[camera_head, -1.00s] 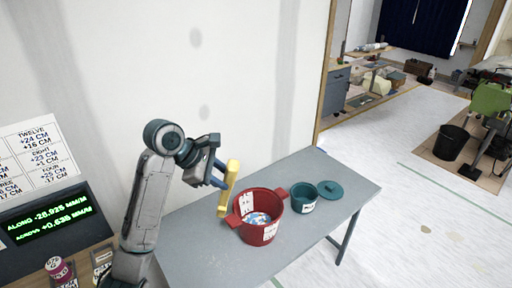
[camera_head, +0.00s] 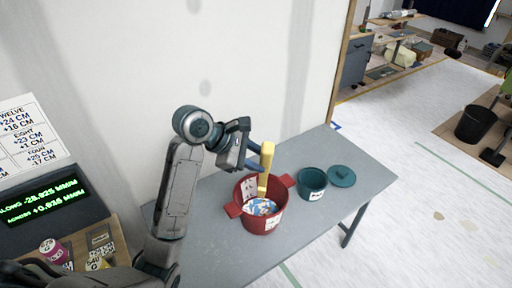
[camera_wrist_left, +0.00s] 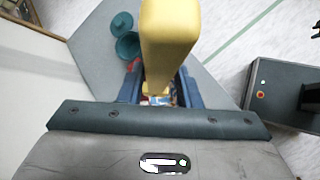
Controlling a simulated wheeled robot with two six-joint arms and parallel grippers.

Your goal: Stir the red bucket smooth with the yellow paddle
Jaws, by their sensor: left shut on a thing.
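The red bucket (camera_head: 265,221) stands on the grey table, with a handle on each side and white and blue lumpy contents (camera_head: 259,206) inside. My left gripper (camera_head: 256,163) is shut on the yellow paddle (camera_head: 266,160), which stands nearly upright above the bucket. The paddle's lower end is at or inside the bucket's mouth; how deep I cannot tell. In the left wrist view the paddle (camera_wrist_left: 167,35) fills the middle between the blue fingers and hides most of the bucket. My right gripper is not in view.
A teal pot (camera_head: 312,183) and its round teal lid (camera_head: 342,176) lie right of the bucket on the grey table (camera_head: 220,262). A pale wall (camera_head: 270,70) rises behind. A green-lettered display (camera_head: 40,205) and a pink can (camera_head: 53,251) are at left.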

